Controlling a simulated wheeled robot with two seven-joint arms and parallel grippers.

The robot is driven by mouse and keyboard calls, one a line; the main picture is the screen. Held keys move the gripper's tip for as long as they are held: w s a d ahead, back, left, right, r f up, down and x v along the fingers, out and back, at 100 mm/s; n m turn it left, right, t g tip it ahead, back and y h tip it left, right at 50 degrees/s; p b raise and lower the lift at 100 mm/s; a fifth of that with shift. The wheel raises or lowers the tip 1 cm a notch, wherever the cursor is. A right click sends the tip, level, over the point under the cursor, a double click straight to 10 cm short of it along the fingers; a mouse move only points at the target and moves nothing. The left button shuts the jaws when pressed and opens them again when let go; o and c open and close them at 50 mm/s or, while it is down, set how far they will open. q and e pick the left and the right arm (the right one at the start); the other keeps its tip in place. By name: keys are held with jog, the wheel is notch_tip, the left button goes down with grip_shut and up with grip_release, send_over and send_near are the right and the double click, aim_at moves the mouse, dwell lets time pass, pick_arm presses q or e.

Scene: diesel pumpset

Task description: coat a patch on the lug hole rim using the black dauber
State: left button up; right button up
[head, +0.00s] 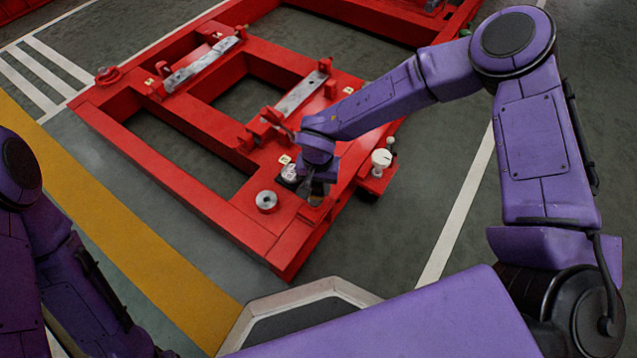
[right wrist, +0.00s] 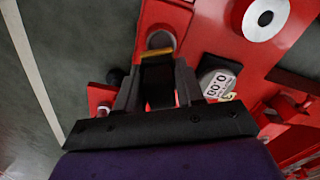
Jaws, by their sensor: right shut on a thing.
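My right gripper (head: 318,192) is low over the near corner of the red frame (head: 230,215). In the right wrist view the gripper (right wrist: 157,92) is shut on the black dauber (right wrist: 157,76), a dark block with a yellowish edge at its far end. Just beyond that edge is a red lug with a grey round hole (right wrist: 160,39); the dauber's end overlaps the near side of its rim, and I cannot tell whether they touch. In the head view the gripper mostly hides the dauber. My left arm is at the left edge; its gripper does not show.
A silver ring (head: 266,200) sits on the frame left of the gripper. A white-capped post (head: 381,158) stands to the right. Grey floor surrounds the frame.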

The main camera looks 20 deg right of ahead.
jog(key=shift+f, duration=1)
